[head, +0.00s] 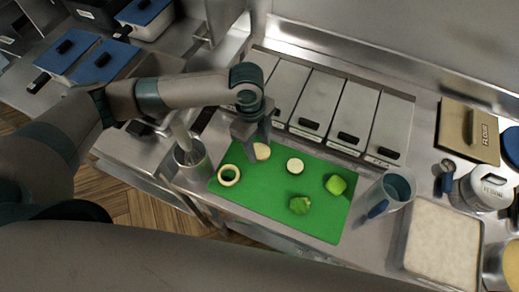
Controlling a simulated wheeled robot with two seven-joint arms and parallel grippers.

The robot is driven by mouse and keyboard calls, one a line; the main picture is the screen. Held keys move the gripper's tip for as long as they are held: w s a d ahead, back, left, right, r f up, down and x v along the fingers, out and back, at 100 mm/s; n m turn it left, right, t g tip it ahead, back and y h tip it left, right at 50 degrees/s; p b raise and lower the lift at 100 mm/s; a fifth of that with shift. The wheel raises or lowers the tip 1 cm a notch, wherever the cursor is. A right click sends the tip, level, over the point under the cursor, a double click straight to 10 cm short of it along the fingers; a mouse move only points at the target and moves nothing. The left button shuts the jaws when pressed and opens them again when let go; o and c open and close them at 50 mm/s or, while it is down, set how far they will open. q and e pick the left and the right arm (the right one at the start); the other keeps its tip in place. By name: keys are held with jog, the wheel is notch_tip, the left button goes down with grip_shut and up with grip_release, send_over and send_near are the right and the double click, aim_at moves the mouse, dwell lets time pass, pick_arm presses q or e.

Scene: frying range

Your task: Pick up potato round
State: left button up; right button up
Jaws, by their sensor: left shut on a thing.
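A pale potato round (263,152) is at the back left of the green cutting board (258,199). My left gripper (256,146) reaches down over it from the left and is shut on it. The fingers hide part of the round, and I cannot tell whether it is clear of the board. My right gripper is not in view.
The board also holds a pale ring (229,175), a dark-edged round slice (295,166), a green pepper (336,185) and a leafy green piece (300,205). A metal pot (193,160) stands left, a clear jug (389,190) right. Lidded bins (313,103) line the back.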

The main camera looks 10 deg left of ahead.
pick_arm(q)
jog(key=shift+r, duration=0.15)
jog(key=shift+r+b, duration=0.45)
jog(key=shift+r, duration=0.05)
notch_tip(320, 180, up, 2)
jog(key=shift+r+b, duration=0.2)
jog(key=shift+b, duration=0.45)
jog(key=s+d+r+b, duration=0.3)
jog(key=s+d+r, duration=0.2)
jog(key=d, duration=0.5)
notch_tip(320, 180, up, 2)
jog(key=shift+s+d+r, duration=0.15)
jog(key=shift+s, duration=0.1)
jog(key=n+t+b, duration=0.1)
jog(key=n+b, duration=0.2)
jog(key=n, duration=0.7)
send_over(261, 151)
jog(key=w+a+r+n+t+y+b, duration=0.1)
jog(key=w+a+n, duration=0.3)
jog(key=a+n, duration=0.7)
jog(key=shift+w+a+r+n+b, duration=0.25)
jog(key=shift+r+n+b, duration=0.25)
jog(key=shift+n+b, duration=0.2)
